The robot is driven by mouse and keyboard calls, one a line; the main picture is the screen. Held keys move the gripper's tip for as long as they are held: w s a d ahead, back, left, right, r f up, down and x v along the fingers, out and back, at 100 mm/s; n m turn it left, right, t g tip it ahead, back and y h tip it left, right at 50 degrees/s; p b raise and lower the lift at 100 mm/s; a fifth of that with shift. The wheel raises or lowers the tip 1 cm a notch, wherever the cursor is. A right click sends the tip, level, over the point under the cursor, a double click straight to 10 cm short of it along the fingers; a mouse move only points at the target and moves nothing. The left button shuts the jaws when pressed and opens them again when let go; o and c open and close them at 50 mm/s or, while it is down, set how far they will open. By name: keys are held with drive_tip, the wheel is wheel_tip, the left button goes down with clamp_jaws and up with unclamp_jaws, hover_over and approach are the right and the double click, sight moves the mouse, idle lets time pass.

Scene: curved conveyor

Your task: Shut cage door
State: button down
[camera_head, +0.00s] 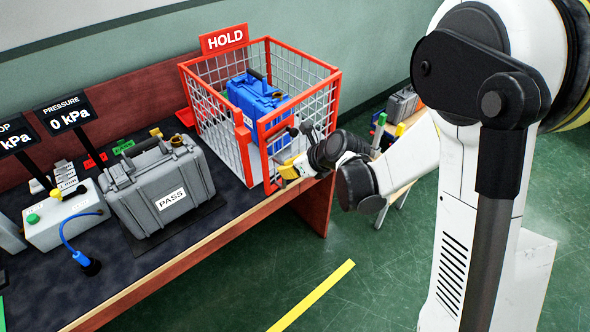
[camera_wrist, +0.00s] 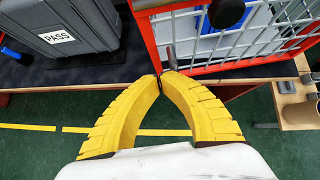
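The red-framed wire cage (camera_head: 212,104) stands at the table's right end, under a red HOLD sign. Its mesh door (camera_head: 263,150) is at the front right. A narrow gap shows between the door's left edge and the cage's near-left post, so the door looks slightly ajar. A blue case (camera_head: 256,98) sits inside. My gripper (camera_head: 287,172) is at the door's lower part. In the wrist view, my gripper's yellow fingers (camera_wrist: 162,74) meet at their tips beside the door's lower red corner (camera_wrist: 152,58). I cannot tell whether they touch it. Nothing shows between them.
A grey case (camera_head: 158,187) labelled PASS stands left of the cage. Pressure displays and a box with a blue hose (camera_head: 66,238) are farther left. A small side table (camera_head: 402,165) with items stands on the right.

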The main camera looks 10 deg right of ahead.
sight(268, 164)
drive_tip(key=w+a, duration=0.1)
drive_tip(key=w+a+f+b, duration=0.1)
drive_tip(key=shift+w+a, duration=0.3)
drive_tip(key=shift+w, duration=0.05)
drive_tip(key=shift+w+a+r, duration=0.15)
drive_tip(key=shift+w+a, duration=0.2)
drive_tip(key=shift+w, duration=0.05)
drive_tip(key=w+a, duration=0.4)
drive_tip(key=shift+w, duration=0.3)
drive_tip(key=shift+r, duration=0.1)
